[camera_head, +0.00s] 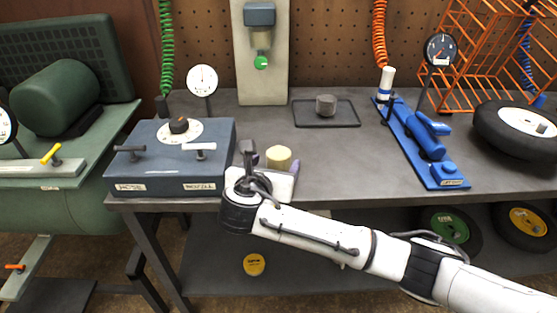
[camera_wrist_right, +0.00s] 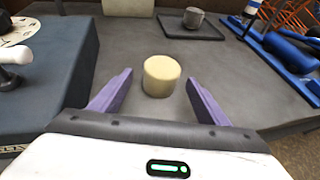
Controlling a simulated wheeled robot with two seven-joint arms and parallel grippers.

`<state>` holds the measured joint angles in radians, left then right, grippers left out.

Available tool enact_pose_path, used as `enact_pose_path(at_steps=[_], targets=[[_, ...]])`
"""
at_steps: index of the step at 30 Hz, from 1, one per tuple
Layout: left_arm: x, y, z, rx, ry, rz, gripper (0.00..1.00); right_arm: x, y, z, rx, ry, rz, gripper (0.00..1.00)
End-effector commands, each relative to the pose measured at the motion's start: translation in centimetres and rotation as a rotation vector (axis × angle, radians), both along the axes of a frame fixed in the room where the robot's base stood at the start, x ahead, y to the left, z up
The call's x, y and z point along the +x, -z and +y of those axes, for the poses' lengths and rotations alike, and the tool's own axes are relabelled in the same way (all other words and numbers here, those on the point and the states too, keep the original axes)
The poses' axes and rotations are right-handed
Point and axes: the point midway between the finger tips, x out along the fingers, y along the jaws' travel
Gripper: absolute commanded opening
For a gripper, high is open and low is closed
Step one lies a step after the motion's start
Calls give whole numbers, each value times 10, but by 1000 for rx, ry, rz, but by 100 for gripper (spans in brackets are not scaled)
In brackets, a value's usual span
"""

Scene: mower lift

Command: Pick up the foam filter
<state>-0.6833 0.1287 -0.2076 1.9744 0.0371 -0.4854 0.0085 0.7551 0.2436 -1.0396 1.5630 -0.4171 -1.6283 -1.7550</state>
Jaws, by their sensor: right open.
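The foam filter looks to be the pale yellow cylinder (camera_head: 279,157) standing upright on the grey workbench, right of the blue control box. In the right wrist view the cylinder (camera_wrist_right: 161,76) stands just beyond and between the spread purple fingers. My right gripper (camera_wrist_right: 160,100) is open and empty, low over the bench near its front edge. In the head view my right wrist hides most of the gripper (camera_head: 272,168) and the cylinder's lower part. My left gripper is not in view.
The blue control box (camera_head: 170,160) with handles stands close on the left. A dark tray (camera_head: 345,115) holding a small grey cup (camera_head: 326,105) lies behind. A blue tool stand (camera_head: 420,140) and a wheel (camera_head: 515,130) are at right. Bench between cylinder and blue stand is clear.

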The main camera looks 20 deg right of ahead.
Motion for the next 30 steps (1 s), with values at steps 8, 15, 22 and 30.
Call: enact_pose_path(at_steps=[8, 15, 22, 30], targets=[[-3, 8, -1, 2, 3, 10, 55, 32, 12, -22, -1, 2, 0, 69], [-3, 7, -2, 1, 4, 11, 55, 37, 14, -24, 0, -1, 0, 69], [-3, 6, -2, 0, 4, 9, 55, 37, 14, -24, 0, 0, 0, 44], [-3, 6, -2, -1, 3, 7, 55, 37, 14, -24, 0, 0, 0, 26]])
